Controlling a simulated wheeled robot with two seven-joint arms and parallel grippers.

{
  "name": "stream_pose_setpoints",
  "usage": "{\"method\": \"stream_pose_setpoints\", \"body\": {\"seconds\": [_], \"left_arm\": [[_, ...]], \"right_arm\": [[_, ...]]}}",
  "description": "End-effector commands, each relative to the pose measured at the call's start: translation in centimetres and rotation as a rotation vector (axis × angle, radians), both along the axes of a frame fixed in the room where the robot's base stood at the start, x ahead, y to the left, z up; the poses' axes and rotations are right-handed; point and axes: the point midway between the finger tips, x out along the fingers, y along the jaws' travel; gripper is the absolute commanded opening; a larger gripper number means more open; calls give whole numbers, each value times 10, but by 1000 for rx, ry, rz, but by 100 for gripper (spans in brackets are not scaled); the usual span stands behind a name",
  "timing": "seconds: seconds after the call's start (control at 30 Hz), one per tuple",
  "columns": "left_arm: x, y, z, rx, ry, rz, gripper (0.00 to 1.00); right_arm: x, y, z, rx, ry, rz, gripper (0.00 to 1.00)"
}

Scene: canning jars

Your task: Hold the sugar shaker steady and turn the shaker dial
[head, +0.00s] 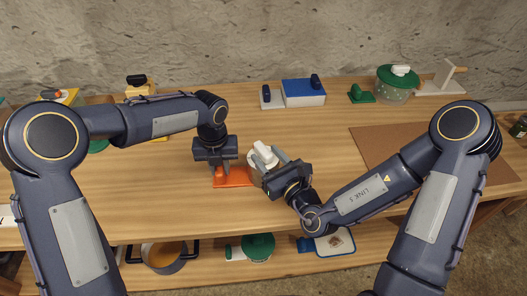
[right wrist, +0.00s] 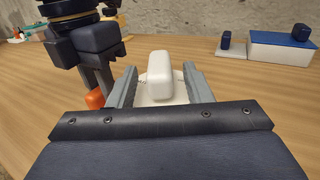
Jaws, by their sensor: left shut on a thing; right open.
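The sugar shaker appears as an orange part (head: 235,177) and a whitish part with a raised white dial (head: 263,149), on the wooden table at front centre. My left gripper (head: 218,168) points down and is shut on the orange part; this also shows at the left of the right wrist view (right wrist: 96,99). My right gripper (head: 267,160) is open, with one finger on each side of the white dial (right wrist: 160,75). Gaps seem to show between the fingers and the dial. My right gripper hides much of the whitish part, so I cannot tell how it joins the orange part.
A blue box (head: 303,93), a green piece (head: 361,94) and a green pot (head: 397,83) stand at the back. A brown mat (head: 385,145) lies to the right. A pot (head: 162,257) and other items are on the lower shelf. The table between is clear.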

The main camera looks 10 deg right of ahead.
Motion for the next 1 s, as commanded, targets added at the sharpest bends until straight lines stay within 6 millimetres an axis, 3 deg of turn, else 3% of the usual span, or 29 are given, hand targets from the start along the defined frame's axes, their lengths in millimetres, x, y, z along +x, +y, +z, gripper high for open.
{"method": "stream_pose_setpoints", "body": {"seconds": [0.1, 0.3, 0.8, 0.87, 1.0], "left_arm": [[0, 0, 0, 0, 0, 1, 0], [0, 0, 0, 0, 0, 1, 0], [0, 0, 0, 0, -1, 0, 0], [0, 0, 0, 0, -1, 0, 0], [0, 0, 0, 0, -1, 0, 0]], "right_arm": [[-20, -9, 0, -3, 1, 0, 45], [-41, -19, 0, -2, 1, 1, 45], [-40, -21, 5, 2, -43, 10, 45], [-35, -18, 13, 2, -103, 36, 45], [-24, 19, 48, -15, -338, 219, 45]]}}
